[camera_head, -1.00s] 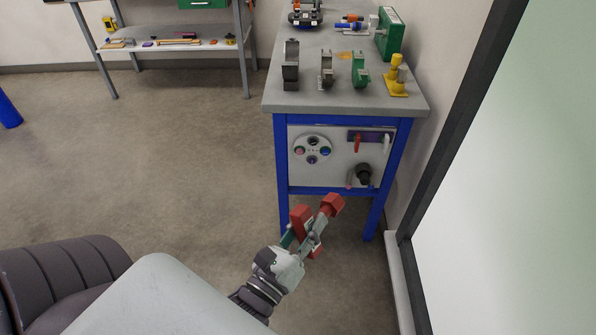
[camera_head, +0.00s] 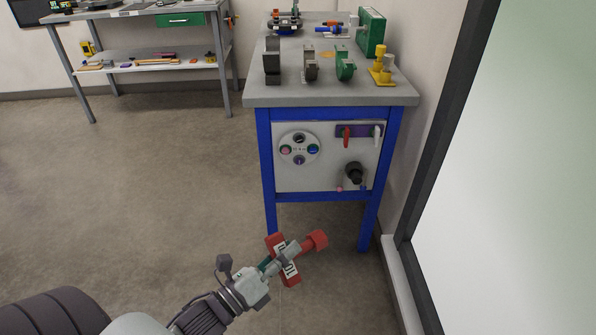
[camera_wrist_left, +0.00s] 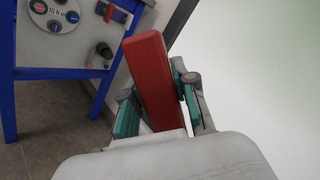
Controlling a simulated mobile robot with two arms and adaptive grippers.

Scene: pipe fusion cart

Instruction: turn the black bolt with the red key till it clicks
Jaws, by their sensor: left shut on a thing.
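The red key (camera_head: 316,240) is in my left gripper (camera_head: 284,258), in front of and below the cart panel. Its red head points up and right, and a red handle bar with a white label crosses the fingers. In the left wrist view the red key (camera_wrist_left: 155,75) stands between two green finger pads, and my left gripper (camera_wrist_left: 158,100) is shut on it. The black bolt (camera_head: 354,173) sticks out from the lower right of the panel. It also shows in the left wrist view (camera_wrist_left: 104,50), left of the key and apart from it. My right gripper is not in view.
The blue-framed cart (camera_head: 264,150) has a round plate with several coloured knobs (camera_head: 299,148) and a purple holder (camera_head: 365,131) on its panel. Clamps stand on its top. A dark-framed glass pane (camera_head: 440,150) bounds the right side. The floor at left is clear.

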